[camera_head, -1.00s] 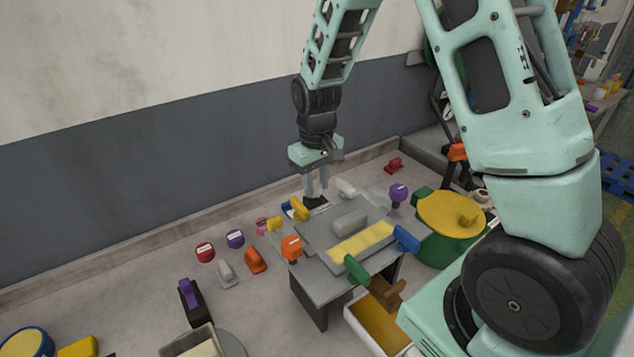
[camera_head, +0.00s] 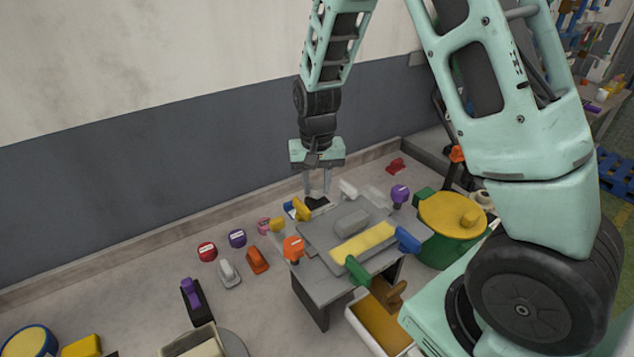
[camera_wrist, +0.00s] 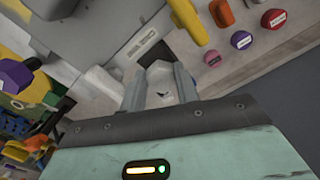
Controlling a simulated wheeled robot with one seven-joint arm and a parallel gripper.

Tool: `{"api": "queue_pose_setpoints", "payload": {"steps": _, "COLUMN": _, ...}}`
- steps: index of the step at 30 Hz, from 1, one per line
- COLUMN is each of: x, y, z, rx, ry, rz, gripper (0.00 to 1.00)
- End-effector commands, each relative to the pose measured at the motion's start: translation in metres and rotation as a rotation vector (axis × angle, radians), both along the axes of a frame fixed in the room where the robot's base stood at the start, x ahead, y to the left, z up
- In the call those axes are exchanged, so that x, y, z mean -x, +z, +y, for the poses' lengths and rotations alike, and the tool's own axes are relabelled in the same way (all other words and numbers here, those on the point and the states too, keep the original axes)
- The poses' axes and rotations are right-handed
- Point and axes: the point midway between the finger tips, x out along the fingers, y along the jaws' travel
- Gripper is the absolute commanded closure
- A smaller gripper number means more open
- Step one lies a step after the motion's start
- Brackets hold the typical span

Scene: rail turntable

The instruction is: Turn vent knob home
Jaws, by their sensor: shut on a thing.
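My gripper (camera_head: 317,192) points down at the far edge of a grey bench unit (camera_head: 321,280). In the wrist view my gripper (camera_wrist: 162,88) is shut on a pale knob (camera_wrist: 163,76) with a small dark mark on its top, which I take for the vent knob. One finger lies on each side of it. In the head view the fingers hide most of that knob, and a black patch shows beside the fingertips. The mark is too small to read as a pointing direction.
A second white knob (camera_head: 347,188) stands just right of my fingers, and a yellow handle (camera_head: 301,209) stands close on the left. Blue (camera_head: 407,240), green (camera_head: 357,271) and orange (camera_head: 293,248) handles ring the bench. Several loose knobs lie on the floor left.

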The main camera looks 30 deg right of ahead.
Motion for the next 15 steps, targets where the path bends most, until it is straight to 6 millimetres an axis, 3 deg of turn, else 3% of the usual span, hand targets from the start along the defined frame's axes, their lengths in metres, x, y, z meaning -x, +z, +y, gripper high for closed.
{"api": "queue_pose_setpoints", "payload": {"steps": 11, "x": -0.0017, "y": 0.0014, "z": -0.0002, "rx": 0.001, "ry": -0.003, "rz": -0.005, "gripper": 0.92}}
{"api": "queue_pose_setpoints", "payload": {"steps": 12, "x": -0.0017, "y": 0.0014, "z": -0.0002, "rx": 0.001, "ry": -0.003, "rz": -0.005, "gripper": 0.58}}
{"api": "queue_pose_setpoints", "payload": {"steps": 13, "x": -0.0016, "y": 0.0013, "z": -0.0002, "rx": 0.000, "ry": -0.003, "rz": -0.004, "gripper": 0.50}}
{"api": "queue_pose_setpoints", "payload": {"steps": 15, "x": -0.0013, "y": 0.0011, "z": -0.0002, "rx": 0.000, "ry": -0.003, "rz": -0.004, "gripper": 0.47}}
